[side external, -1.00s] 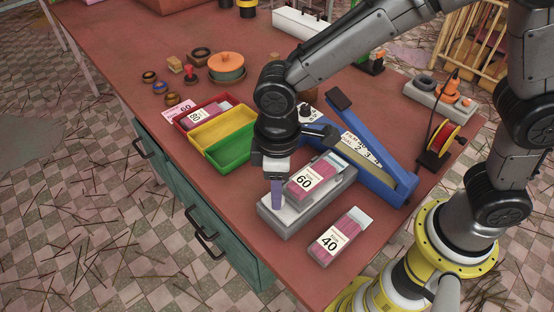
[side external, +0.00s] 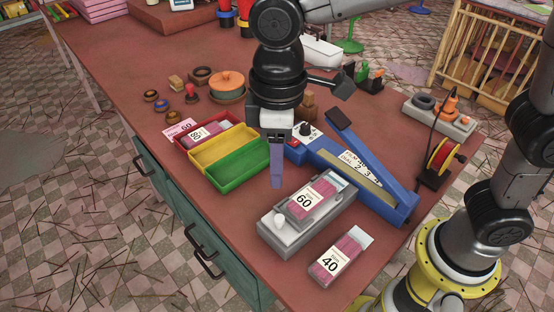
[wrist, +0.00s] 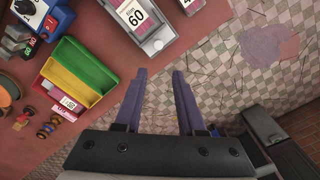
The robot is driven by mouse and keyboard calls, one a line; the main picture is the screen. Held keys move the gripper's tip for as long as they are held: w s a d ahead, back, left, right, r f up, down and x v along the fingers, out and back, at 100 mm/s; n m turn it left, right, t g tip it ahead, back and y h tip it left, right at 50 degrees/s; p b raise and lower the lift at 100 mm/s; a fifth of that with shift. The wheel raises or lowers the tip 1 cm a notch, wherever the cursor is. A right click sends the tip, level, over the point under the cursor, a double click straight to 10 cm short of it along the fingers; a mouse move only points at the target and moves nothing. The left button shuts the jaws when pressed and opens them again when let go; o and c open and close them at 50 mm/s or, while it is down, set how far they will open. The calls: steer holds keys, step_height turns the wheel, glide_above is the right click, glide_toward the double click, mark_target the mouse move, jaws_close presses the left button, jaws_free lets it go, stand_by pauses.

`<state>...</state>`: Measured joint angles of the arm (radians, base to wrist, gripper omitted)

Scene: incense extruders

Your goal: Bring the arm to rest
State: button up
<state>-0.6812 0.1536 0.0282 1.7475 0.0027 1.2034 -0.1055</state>
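My gripper (side external: 276,165) hangs with its purple fingers pointing down, above the table between the three-colour tray and the grey box. In the wrist view its two fingers (wrist: 159,74) stand apart with nothing between them. The grey box (side external: 284,237), with a pale knob at its near left end, holds a pink packet marked 60 (side external: 311,198). The box also shows at the top of the wrist view (wrist: 150,45).
A packet marked 40 (side external: 338,258) lies beside the grey box. The red, yellow and green tray (side external: 240,160) holds a packet in its red part. A blue device (side external: 385,203) with a dial stands behind the box. Red tabletop (side external: 118,60) is clear at the back left.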

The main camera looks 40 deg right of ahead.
steer(key=s+d+r+m+t, duration=0.2)
steer(key=d+r+m, duration=0.35)
steer(key=d, duration=0.85)
steer(key=s+d+f+m+t, duration=0.3)
steer(key=s+d+f, duration=0.1)
steer(key=s+d, duration=0.5)
steer(key=shift+s+d+f, duration=0.3)
steer(key=shift+s+f, duration=0.05)
steer(key=shift+s, duration=0.45)
steer(key=shift+m, duration=0.25)
